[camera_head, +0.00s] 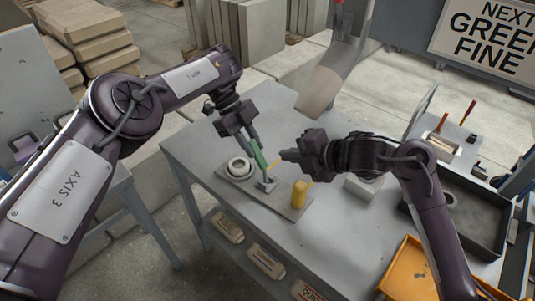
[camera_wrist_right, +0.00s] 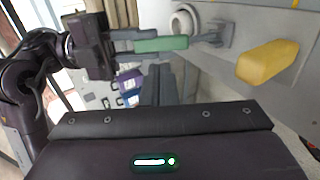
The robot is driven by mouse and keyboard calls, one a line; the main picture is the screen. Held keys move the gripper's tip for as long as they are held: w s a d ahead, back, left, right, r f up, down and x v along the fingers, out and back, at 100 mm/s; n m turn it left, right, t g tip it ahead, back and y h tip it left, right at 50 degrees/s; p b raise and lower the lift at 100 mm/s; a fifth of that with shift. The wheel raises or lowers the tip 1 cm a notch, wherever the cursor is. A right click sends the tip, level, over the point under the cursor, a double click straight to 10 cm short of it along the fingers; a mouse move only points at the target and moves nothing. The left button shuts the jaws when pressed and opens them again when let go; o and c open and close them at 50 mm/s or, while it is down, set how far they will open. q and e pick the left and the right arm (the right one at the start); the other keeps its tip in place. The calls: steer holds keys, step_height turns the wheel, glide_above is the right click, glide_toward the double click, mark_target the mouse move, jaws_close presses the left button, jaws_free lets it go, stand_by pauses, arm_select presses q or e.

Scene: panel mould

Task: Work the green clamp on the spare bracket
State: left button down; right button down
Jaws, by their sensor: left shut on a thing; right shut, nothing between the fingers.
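The green clamp has a green handle (camera_head: 258,154) rising at a slant from a grey metal base (camera_head: 266,184) on a grey plate (camera_head: 238,186). My left gripper (camera_head: 252,138) is shut on the upper end of the handle. In the right wrist view the handle (camera_wrist_right: 165,45) runs from the left gripper's fingers (camera_wrist_right: 130,42) to the clamp's base (camera_wrist_right: 214,35). My right gripper (camera_head: 285,155) is shut and empty, to the right of the handle and apart from it. Its dark fingers (camera_wrist_right: 156,85) show in the right wrist view.
A pale ring (camera_head: 239,167) sits on the plate left of the clamp. A yellow block (camera_head: 298,195) stands on its right end; it also shows in the right wrist view (camera_wrist_right: 268,62). A dark tray (camera_head: 460,195) and an orange tray (camera_head: 405,265) lie at the right. The table's far left is clear.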

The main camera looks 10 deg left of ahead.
mark_target(259, 154)
steer(key=x, duration=0.8)
arm_select(q)
steer(key=shift+r, duration=0.1)
arm_select(e)
steer(key=shift+w+a, duration=0.2)
steer(key=shift+a, duration=0.1)
arm_select(q)
steer(key=shift+s+d, duration=0.25)
steer(key=shift+d, duration=0.05)
arm_select(e)
steer(key=shift+a+f+h, duration=0.2)
steer(key=shift+f+h, duration=0.1)
arm_select(q)
steer(key=c, duration=1.5)
jaws_free()
steer(key=shift+o, duration=1.3)
steer(key=shift+w+a, duration=0.15)
steer(key=shift+w, duration=0.05)
arm_select(e)
steer(key=shift+w, duration=0.15)
arm_select(q)
steer(key=shift+a, duration=0.1)
